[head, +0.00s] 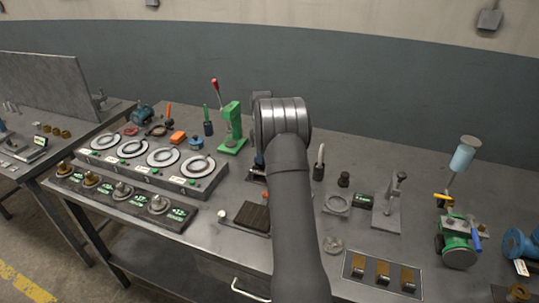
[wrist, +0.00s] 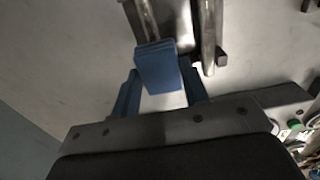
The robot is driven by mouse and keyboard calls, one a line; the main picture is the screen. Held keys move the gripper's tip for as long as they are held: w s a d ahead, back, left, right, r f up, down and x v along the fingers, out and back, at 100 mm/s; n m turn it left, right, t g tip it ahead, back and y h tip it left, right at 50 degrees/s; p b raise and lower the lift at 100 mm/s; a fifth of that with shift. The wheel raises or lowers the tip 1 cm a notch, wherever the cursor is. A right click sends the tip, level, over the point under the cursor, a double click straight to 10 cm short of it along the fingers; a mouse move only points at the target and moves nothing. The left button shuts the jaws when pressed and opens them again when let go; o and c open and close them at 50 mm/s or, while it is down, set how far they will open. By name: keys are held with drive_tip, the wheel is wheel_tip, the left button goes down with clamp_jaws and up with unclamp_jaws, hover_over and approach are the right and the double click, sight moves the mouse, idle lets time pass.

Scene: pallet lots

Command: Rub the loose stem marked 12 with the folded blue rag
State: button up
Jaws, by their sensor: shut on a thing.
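The folded blue rag (wrist: 158,68) is between the two blue fingers of my gripper (wrist: 161,80) in the wrist view. My gripper is shut on it. A metal rod (wrist: 147,18) runs up from the rag's far edge; the rag appears to overlap its near end, but I cannot tell whether they touch. A second metal rod (wrist: 209,38) stands just right of the rag, apart from it. No mark 12 is readable, so I cannot tell which rod is the stem. In the head view my arm hides the gripper and rag.
A tray with several round dials (head: 165,158) and a row of valve stems with green labels (head: 122,190) lie left of my arm. A green press (head: 232,125) stands behind. A green valve with a blue handle (head: 458,240) and a brass-block tray (head: 383,273) are at right.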

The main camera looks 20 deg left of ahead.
drive_tip(key=shift+a, duration=1.45)
drive_tip(key=shift+d, duration=4.7)
drive_tip(key=shift+d+r, duration=0.1)
drive_tip(key=shift+d, duration=0.5)
wheel_tip(320, 180, up, 8)
